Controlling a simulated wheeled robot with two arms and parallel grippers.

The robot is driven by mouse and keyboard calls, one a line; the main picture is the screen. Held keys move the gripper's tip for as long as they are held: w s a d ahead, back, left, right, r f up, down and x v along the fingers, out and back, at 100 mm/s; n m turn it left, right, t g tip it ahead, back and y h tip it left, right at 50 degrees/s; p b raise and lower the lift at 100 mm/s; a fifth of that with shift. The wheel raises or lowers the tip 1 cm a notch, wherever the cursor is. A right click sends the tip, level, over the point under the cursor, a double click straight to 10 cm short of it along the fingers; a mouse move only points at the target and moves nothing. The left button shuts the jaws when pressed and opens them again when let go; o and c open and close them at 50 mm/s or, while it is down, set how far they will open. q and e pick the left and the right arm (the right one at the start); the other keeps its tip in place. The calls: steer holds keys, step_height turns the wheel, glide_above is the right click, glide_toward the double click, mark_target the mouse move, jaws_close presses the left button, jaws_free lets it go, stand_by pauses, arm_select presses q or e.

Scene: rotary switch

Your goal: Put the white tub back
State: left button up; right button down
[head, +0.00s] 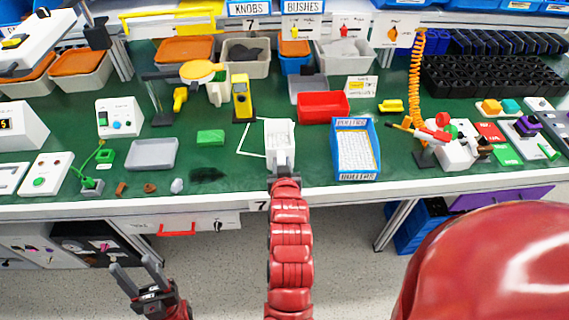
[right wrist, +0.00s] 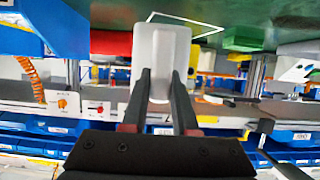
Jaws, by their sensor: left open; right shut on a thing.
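My right gripper (head: 283,172) is shut on the tub's near side. In the right wrist view the tub (right wrist: 161,55) sits between the two dark fingers; I cannot tell whether it touches the bench. My left gripper (head: 138,278) is open and empty, below the bench's front edge.
A blue-rimmed tray (head: 374,150) stands right of the tub, and a red bin (head: 323,106) behind it. A green block (head: 210,137) and a grey tray (head: 151,154) lie to the left. A yellow device (head: 241,97) stands behind the outline.

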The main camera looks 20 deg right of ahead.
mark_target(285, 153)
steer(key=shift+w+d, duration=0.8)
steer(key=shift+w, duration=0.35)
steer(key=shift+w+d+f, duration=0.1)
steer(key=shift+w+d, duration=0.2)
steer(key=shift+w, duration=0.25)
step_height(285, 153, down, 2)
steer(key=shift+f+p, duration=0.2)
steer(key=shift+p, duration=0.4)
steer(key=shift+f, duration=0.55)
steer(key=c, duration=0.7)
jaws_free()
steer(key=shift+f, duration=0.15)
